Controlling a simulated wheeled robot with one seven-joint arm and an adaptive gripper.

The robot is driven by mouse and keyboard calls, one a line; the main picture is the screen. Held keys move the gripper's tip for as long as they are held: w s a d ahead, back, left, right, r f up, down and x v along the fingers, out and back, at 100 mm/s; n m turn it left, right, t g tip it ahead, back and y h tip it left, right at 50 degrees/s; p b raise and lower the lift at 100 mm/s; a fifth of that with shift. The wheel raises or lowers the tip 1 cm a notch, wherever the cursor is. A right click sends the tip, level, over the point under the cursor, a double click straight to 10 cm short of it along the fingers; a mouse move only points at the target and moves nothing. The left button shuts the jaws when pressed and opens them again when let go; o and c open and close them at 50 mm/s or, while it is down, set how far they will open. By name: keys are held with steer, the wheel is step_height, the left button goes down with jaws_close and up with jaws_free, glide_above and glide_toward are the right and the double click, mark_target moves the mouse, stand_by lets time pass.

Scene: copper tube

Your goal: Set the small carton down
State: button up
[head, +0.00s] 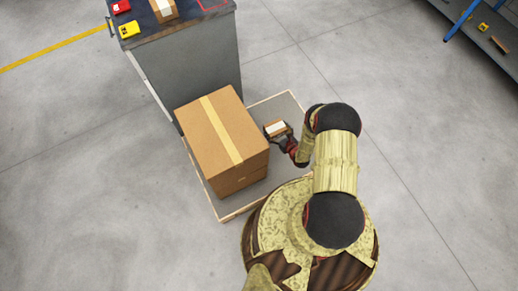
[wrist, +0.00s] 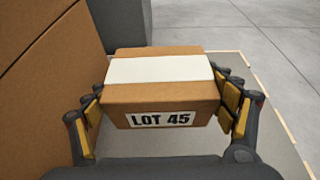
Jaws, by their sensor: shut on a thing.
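The small carton (wrist: 160,92) is brown with a white band on top and a "LOT 45" label on its near face. My gripper (wrist: 165,110) is shut on it, with yellow finger pads against its left and right sides. In the head view the small carton (head: 276,128) is held by my gripper (head: 279,134), over the tray area right of the large carton. The carton looks level. I cannot tell whether its underside touches the surface below.
A large brown carton (head: 222,135) with a tan tape strip stands in a shallow wood-edged tray (head: 232,212). A grey cabinet (head: 190,70) behind it carries another carton (head: 163,10), a yellow item (head: 130,29) and a red item (head: 121,6). A shelf (head: 480,35) stands far right. The tray's right part is bare.

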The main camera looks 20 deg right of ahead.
steer(key=shift+s+f, duration=0.15)
steer(key=shift+f, duration=0.05)
steer(key=s+d+f+b, duration=0.1)
steer(key=s+d+f, duration=0.1)
steer(key=d+f, duration=0.1)
steer(key=s+d+f+b, duration=0.2)
steer(key=s+d+f, duration=0.1)
steer(key=s+d+f+b, duration=0.2)
steer(key=s+d, duration=0.1)
steer(key=d, duration=0.1)
steer(key=shift+s+f, duration=0.15)
steer(key=shift+f, duration=0.25)
steer(key=shift+s+d+f+b, duration=0.1)
steer(key=shift+s+f+b, duration=0.05)
steer(key=shift+f+b, duration=0.15)
steer(key=shift+s+d+f+b, duration=0.15)
steer(key=shift+f+b, duration=0.35)
steer(key=shift+f, duration=0.4)
steer(key=shift+s+d+f+b, duration=0.15)
steer(key=shift+f+b, duration=0.3)
steer(key=shift+f, duration=0.4)
steer(key=shift+w+f, duration=0.1)
steer(key=shift+f, duration=0.05)
steer(key=o, duration=1.4)
